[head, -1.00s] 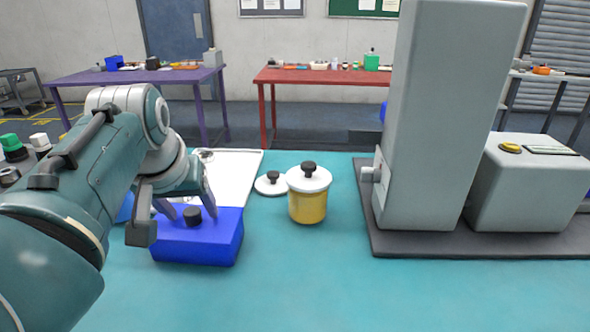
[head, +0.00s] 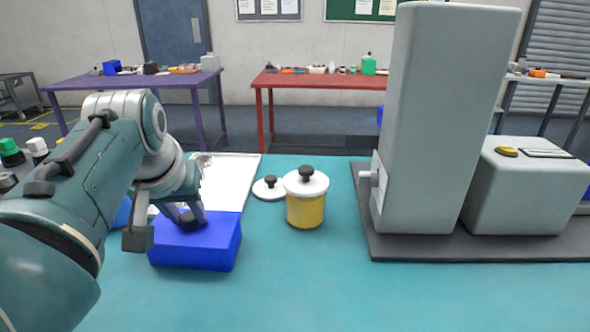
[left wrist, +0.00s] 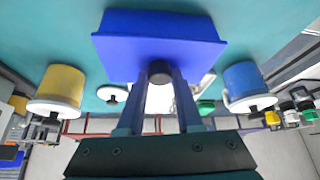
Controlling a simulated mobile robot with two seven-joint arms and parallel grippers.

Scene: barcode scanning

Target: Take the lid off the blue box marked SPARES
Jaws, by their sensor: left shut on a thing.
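A blue box (head: 195,248) with a dark round knob (head: 187,224) on its lid stands on the teal table in front of my left arm. My left gripper (head: 188,214) reaches down over the box, shut on the knob. The left wrist view shows the two fingers (left wrist: 160,78) on either side of the knob (left wrist: 160,68), with the blue box (left wrist: 158,38) beyond. No gap between lid and box shows. I cannot read any SPARES marking. My right gripper is not in view.
A yellow canister (head: 305,211) with a white lid stands right of the box. A loose white lid (head: 268,190) lies beside it. A blue canister (left wrist: 243,78) shows in the left wrist view. A large grey machine (head: 440,130) fills the right side.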

